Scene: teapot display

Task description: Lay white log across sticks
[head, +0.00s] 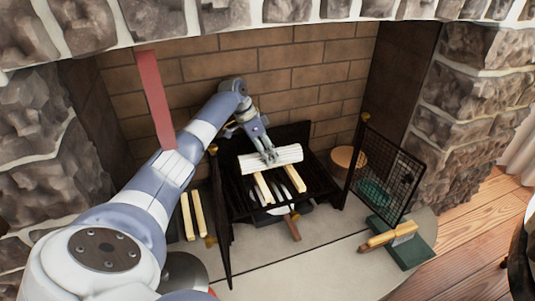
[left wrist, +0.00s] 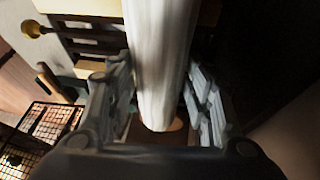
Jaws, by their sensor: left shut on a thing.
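A white log (head: 271,159) is in my left gripper (head: 268,155), over the back of the dark metal grate (head: 232,188) in the fireplace. Two pale yellow sticks (head: 263,187) run front to back in the grate, their far ends meeting or passing under the log. I cannot tell whether the log rests on them. In the left wrist view the log (left wrist: 160,60) stands between the two fingers (left wrist: 162,105), which flank it. My right gripper is not in view.
An open mesh screen panel (head: 385,172) stands right of the grate, another to its left. Two loose sticks (head: 193,215) lie left of the grate. A brush (head: 388,237) lies on a green box (head: 408,248) at the front right. A round wooden piece (head: 347,158) stands behind the screen.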

